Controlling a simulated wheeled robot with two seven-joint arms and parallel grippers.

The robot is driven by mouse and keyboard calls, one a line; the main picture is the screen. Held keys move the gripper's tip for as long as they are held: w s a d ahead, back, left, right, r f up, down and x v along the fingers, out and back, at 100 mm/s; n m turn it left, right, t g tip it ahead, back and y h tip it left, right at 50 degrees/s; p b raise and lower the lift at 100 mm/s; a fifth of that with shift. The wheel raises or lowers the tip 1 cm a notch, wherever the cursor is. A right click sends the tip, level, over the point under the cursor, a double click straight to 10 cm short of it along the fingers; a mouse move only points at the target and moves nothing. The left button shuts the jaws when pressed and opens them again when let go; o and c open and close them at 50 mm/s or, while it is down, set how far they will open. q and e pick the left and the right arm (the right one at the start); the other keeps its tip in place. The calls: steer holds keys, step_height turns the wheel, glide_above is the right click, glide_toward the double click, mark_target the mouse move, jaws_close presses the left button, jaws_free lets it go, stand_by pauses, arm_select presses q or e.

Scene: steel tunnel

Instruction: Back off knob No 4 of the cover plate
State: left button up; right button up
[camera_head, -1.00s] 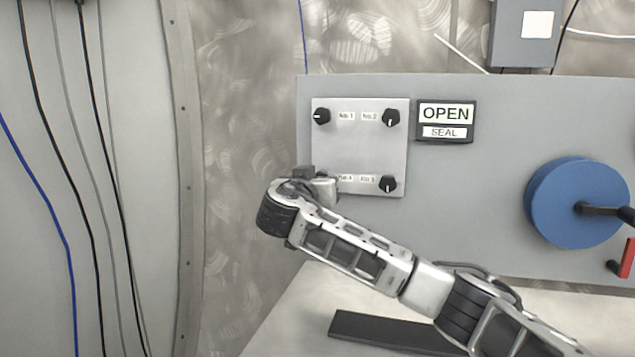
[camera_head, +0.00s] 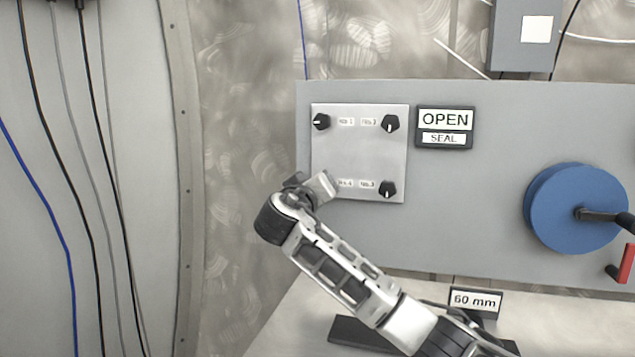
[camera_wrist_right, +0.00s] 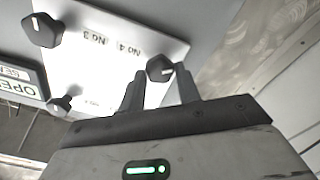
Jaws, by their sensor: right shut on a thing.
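The pale cover plate (camera_head: 359,150) is on the grey panel, with a black knob near each corner. Knob No 1 (camera_head: 321,121), knob No 2 (camera_head: 391,123) and knob No 3 (camera_head: 388,189) are in plain sight. Knob No 4, at the lower left, is hidden behind my right gripper (camera_head: 320,188) in the head view. In the right wrist view, knob No 4 (camera_wrist_right: 160,68) is between the fingertips of my right gripper (camera_wrist_right: 161,80), which is shut on it. Knob No 3 (camera_wrist_right: 42,30) is clear of the fingers. My left gripper is out of view.
An OPEN / SEAL sign (camera_head: 445,127) is to the right of the plate. A blue wheel (camera_head: 574,209) with a dark handle and a red lever (camera_head: 627,262) are farther right. A 60 mm sign (camera_head: 475,301) stands on the pale surface below. Cables hang at the left.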

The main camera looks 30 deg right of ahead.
arm_select(q)
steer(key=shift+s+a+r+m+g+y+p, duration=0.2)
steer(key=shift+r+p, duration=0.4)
steer(key=shift+p, duration=0.95)
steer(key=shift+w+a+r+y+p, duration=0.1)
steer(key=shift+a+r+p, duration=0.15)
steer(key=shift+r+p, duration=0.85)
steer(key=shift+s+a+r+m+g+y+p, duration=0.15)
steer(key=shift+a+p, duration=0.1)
steer(key=shift+p, duration=1.7)
arm_select(e)
steer(key=shift+n, duration=5.1)
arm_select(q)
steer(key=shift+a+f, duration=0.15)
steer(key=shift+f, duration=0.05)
arm_select(e)
steer(key=shift+f, duration=0.1)
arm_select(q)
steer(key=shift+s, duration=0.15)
arm_select(e)
steer(key=o, duration=1)
